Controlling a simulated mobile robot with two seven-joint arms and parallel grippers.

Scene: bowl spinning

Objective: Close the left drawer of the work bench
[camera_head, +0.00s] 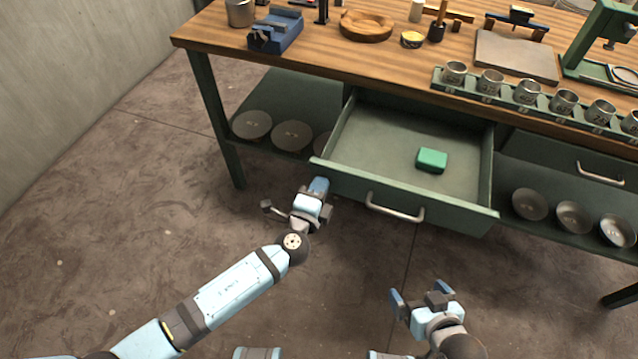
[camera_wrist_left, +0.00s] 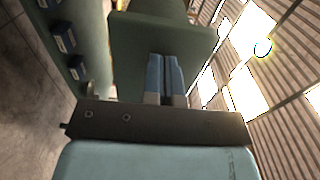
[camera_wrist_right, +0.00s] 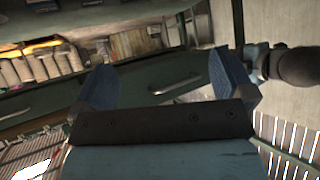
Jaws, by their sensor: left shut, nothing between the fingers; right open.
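The left drawer (camera_head: 357,187) of the green work bench is pulled far out, with a green block (camera_head: 431,160) lying inside. Its metal handle (camera_head: 395,207) is on the front panel. My left gripper (camera_head: 318,187) is shut and empty at the left end of the drawer front. In the left wrist view the shut fingers (camera_wrist_left: 165,72) are in front of a green panel; I cannot tell whether they touch it. My right gripper (camera_head: 422,292) is open and empty, in front of and below the drawer. Its spread fingers also show in the right wrist view (camera_wrist_right: 160,80).
The wooden bench top (camera_head: 400,65) holds a blue vise (camera_head: 276,31), a wooden ring (camera_head: 366,25) and a rack of metal cups (camera_head: 527,92). Grey discs (camera_head: 291,135) lie on the lower shelf. A second drawer (camera_head: 560,160) at the right is shut. The floor in front is clear.

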